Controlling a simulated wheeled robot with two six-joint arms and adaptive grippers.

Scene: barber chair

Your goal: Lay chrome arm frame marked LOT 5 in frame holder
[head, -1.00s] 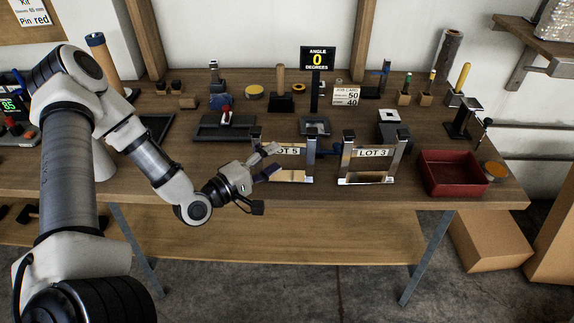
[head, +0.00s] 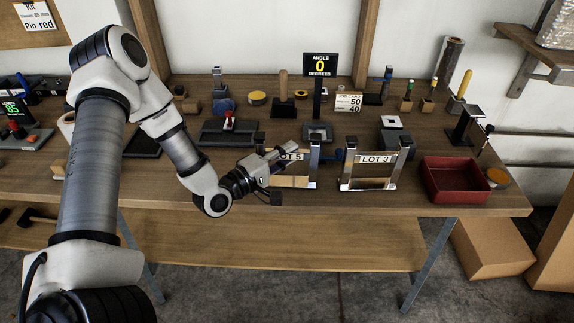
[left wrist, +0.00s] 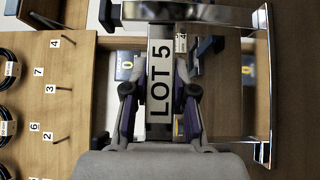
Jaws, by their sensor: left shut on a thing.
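The chrome arm frame marked LOT 5 (head: 314,168) stands upright near the front edge of the bench in the head view. My left gripper (head: 291,153) comes in from the left and is shut on its upper bar by the label. In the left wrist view the frame's LOT 5 label (left wrist: 160,88) lies between the two fingers, and a chrome leg (left wrist: 262,90) runs down the right side. I cannot tell for sure which fixture is the frame holder. My right gripper is not in view.
A similar frame marked LOT 3 (head: 376,158) stands just right. A red bin (head: 456,181) is further right. Behind are a black stand with the angle sign (head: 320,66), a dark fixture (head: 230,133) and several small tools. Bare bench lies between the LOT 3 frame and the bin.

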